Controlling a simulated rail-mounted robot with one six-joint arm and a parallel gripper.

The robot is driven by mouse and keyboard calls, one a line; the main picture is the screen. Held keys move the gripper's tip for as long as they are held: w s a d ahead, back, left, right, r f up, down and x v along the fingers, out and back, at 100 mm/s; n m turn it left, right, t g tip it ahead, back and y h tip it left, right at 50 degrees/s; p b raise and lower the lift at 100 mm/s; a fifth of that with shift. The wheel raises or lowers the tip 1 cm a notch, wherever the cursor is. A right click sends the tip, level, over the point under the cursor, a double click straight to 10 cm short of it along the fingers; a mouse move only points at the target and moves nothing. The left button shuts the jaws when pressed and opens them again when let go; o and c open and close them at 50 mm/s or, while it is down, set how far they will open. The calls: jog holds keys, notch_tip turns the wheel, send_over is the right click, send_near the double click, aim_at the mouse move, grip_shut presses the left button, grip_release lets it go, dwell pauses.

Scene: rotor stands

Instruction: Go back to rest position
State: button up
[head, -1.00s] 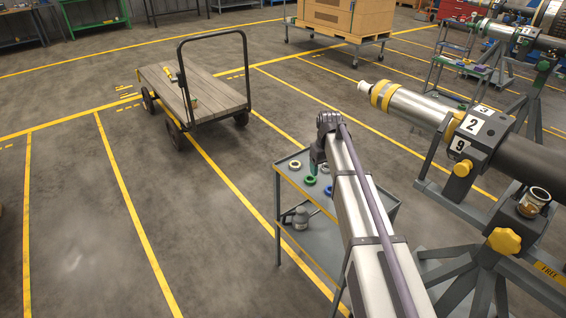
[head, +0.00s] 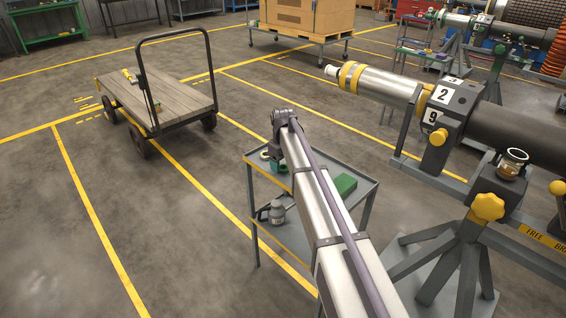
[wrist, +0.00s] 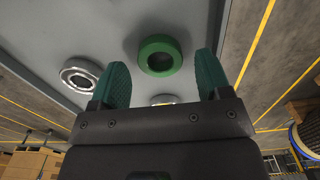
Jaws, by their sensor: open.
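My gripper (wrist: 162,78) is open, with its two green fingers apart and nothing between them in the wrist view. A green ring (wrist: 160,55) lies on the grey tabletop (wrist: 115,20), beyond the gap between the fingertips. A silver ring (wrist: 80,75) lies by the left finger. Another ring (wrist: 163,99) is partly hidden by the gripper body. In the head view, my arm reaches over the small grey two-tier cart (head: 255,160) and hides much of its top. The fingers are hard to make out there.
A grey bottle (head: 277,212) stands on the lower shelf. A rotor stand (head: 440,250) is close on the right. A flatbed trolley (head: 175,98) stands at the left; open floor lies in front of it.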

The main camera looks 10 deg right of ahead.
jog(key=shift+f, duration=0.7)
jog(key=shift+r, duration=0.1)
jog(key=shift+c, duration=0.4)
jog(key=c, duration=0.8)
jog(key=shift+o, duration=0.2)
